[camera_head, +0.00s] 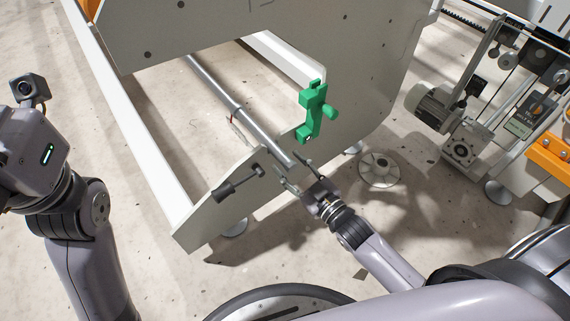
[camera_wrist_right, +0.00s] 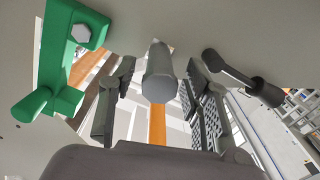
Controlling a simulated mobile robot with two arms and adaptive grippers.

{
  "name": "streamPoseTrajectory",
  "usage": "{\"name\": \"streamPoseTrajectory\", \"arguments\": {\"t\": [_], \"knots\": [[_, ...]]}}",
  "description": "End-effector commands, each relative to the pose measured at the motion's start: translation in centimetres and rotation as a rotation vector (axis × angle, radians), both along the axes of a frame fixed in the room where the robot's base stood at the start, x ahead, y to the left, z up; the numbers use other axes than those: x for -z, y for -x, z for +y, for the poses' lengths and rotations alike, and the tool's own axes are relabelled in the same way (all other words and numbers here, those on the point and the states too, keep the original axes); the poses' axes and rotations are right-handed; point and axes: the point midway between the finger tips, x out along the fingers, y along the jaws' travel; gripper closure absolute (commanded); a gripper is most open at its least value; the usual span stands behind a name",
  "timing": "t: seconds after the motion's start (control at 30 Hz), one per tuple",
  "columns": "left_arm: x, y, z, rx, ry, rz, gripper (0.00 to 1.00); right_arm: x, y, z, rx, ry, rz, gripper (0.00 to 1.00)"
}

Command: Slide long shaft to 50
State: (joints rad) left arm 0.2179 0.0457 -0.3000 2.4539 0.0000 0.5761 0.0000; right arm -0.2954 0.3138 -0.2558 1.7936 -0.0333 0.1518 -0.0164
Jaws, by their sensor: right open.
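The long grey metal shaft (camera_head: 215,84) runs diagonally from the upper left through the white side frame, its near end by my right gripper. In the right wrist view its round end (camera_wrist_right: 160,86) points at the camera, between the two fingers in the picture, with gaps on both sides. My right gripper (camera_head: 293,174) is open and empty at the shaft's end. Its fingers also show in the wrist view (camera_wrist_right: 155,105). How deep the shaft reaches between them is hard to tell. My left arm shows at the left, but its fingers are out of view. No 50 mark is readable.
A green bracket with a knob (camera_head: 314,112) sits on the frame plate (camera_head: 368,85), right of the shaft. A black-handled lever (camera_head: 238,184) is on its left. A motor unit (camera_head: 436,105) stands at right. A round foot (camera_head: 379,169) rests on the floor.

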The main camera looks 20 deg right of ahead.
Motion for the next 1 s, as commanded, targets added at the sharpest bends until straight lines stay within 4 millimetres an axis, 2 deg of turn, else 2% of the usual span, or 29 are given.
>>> {"name": "streamPoseTrajectory", "arguments": {"t": [0.1,0.2,0.53,1.0], "knots": [[-0.1,0.4,-0.1,-0.001,-0.001,-0.023,1.0,0.2,-1.5,0.5,-0.001,-0.002,-0.001,0.56],[-0.3,0.6,-0.1,-0.002,-0.002,-0.032,1.0,0.1,-2.1,0.8,-0.001,-0.002,-0.001,0.56],[-0.5,0.6,-0.1,-0.003,-0.004,-0.035,1.0,0.0,-2.4,0.9,0.0,-0.001,0.001,0.56],[-0.5,0.6,-0.1,-0.002,-0.004,-0.035,1.0,0.0,-2.4,0.9,0.0,-0.001,0.0,0.86]]}}
